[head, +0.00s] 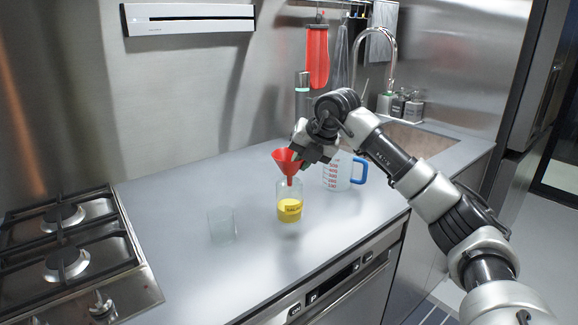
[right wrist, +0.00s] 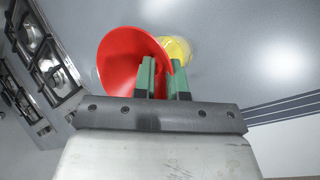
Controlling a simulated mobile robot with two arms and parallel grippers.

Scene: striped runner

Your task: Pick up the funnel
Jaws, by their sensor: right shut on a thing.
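A red funnel (head: 287,160) is at the mouth of a clear jar with yellow contents (head: 289,208) on the grey counter. Its spout points down over or into the jar; I cannot tell which. My right gripper (head: 299,159) is shut on the funnel, coming from the right. In the right wrist view, the green fingertips (right wrist: 163,78) sit at the wide red cone of the funnel (right wrist: 127,58), with the yellow of the jar (right wrist: 177,48) beyond. My left gripper is not in view.
An empty clear glass (head: 222,226) stands left of the jar. A measuring jug with a blue handle (head: 343,172) stands close on the right. A gas hob (head: 68,255) is at the left and a sink (head: 420,139) at the back right. The counter's front is clear.

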